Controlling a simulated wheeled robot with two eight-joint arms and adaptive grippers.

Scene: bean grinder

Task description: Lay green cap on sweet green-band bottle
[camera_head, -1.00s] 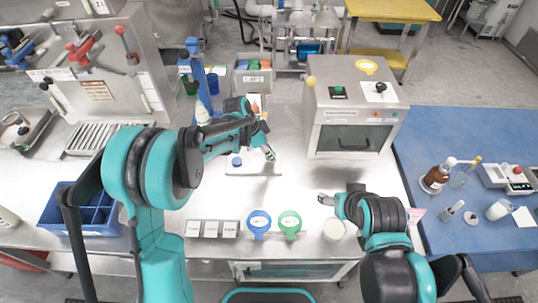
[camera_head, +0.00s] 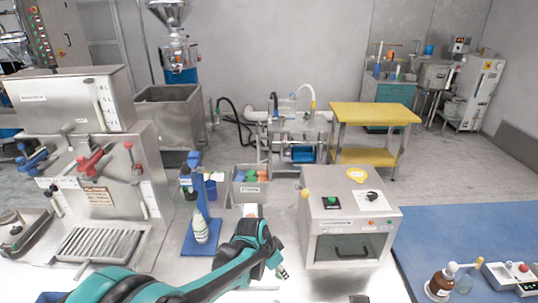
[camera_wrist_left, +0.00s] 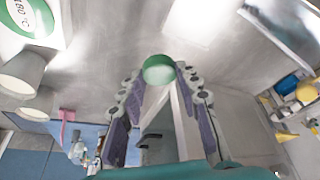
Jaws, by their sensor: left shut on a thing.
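The green cap (camera_wrist_left: 159,69) is held between the fingertips of my left gripper (camera_wrist_left: 160,80) in the left wrist view. In the head view my left gripper (camera_head: 279,270) is above the steel bench, in front of the grey oven-like box, and the cap cannot be made out there. A white bottle (camera_head: 200,229) stands upright at the blue stand, left of and apart from my left gripper; I cannot make out a green band on it. My right gripper is out of view.
A grey bin (camera_head: 250,187) with green and orange pieces stands behind the gripper. The oven-like box (camera_head: 350,220) is close on its right. A green-ringed disc (camera_wrist_left: 28,17) shows in the wrist view. A brown bottle (camera_head: 440,284) stands on the blue surface at right.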

